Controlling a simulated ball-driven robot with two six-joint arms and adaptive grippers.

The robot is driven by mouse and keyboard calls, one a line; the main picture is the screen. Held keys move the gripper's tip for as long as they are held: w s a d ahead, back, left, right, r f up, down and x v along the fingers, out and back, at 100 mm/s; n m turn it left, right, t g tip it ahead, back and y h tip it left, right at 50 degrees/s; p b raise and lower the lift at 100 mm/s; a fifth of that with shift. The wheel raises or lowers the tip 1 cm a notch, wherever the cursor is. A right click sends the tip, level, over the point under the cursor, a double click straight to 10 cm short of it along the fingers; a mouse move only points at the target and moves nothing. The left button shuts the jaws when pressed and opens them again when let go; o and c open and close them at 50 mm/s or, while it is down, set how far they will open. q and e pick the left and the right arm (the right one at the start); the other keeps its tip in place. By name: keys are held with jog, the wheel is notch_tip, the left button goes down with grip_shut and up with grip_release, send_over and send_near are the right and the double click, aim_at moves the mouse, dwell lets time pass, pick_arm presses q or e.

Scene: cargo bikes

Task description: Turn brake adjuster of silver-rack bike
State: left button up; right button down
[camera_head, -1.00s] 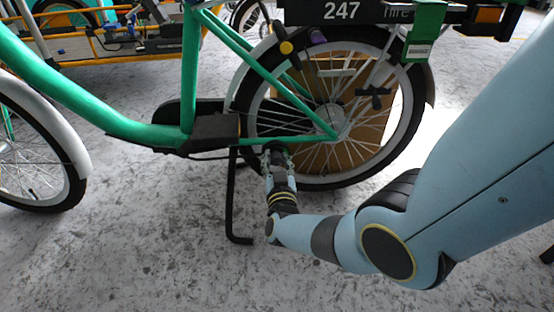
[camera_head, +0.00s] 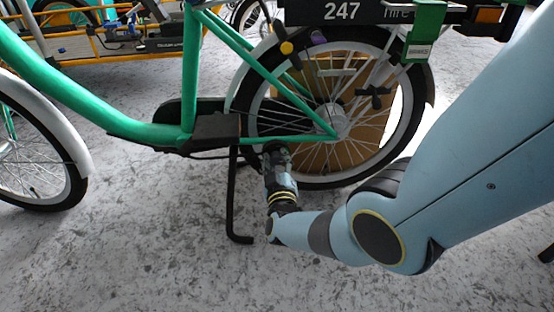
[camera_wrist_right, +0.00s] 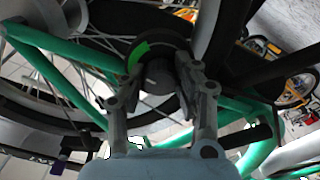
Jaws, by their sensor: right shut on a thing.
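A green bike (camera_head: 100,108) with white mudguards stands across the head view; a black sign marked 247 (camera_head: 341,11) is above its rear wheel (camera_head: 410,110). I cannot make out the rack's colour. My right gripper (camera_head: 275,150) reaches up from below to the lower frame tube, beside the rear wheel. In the right wrist view, the two fingers (camera_wrist_right: 165,88) are shut on a dark round knob, the brake adjuster (camera_wrist_right: 157,75), partly hidden between them. A green arc mark (camera_wrist_right: 138,57) shows on the dark disc behind it. My left gripper is not in view.
A black kickstand (camera_head: 231,195) stands just left of my right wrist. A brown box (camera_head: 352,153) is behind the rear wheel. An orange-framed bike (camera_head: 130,45) stands at the back left. The grey floor in front is clear.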

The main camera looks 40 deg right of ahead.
jog(key=shift+f, duration=0.1)
jog(key=c, duration=1)
grip_release()
jog(key=shift+s+a, duration=0.1)
jog(key=v, duration=1.2)
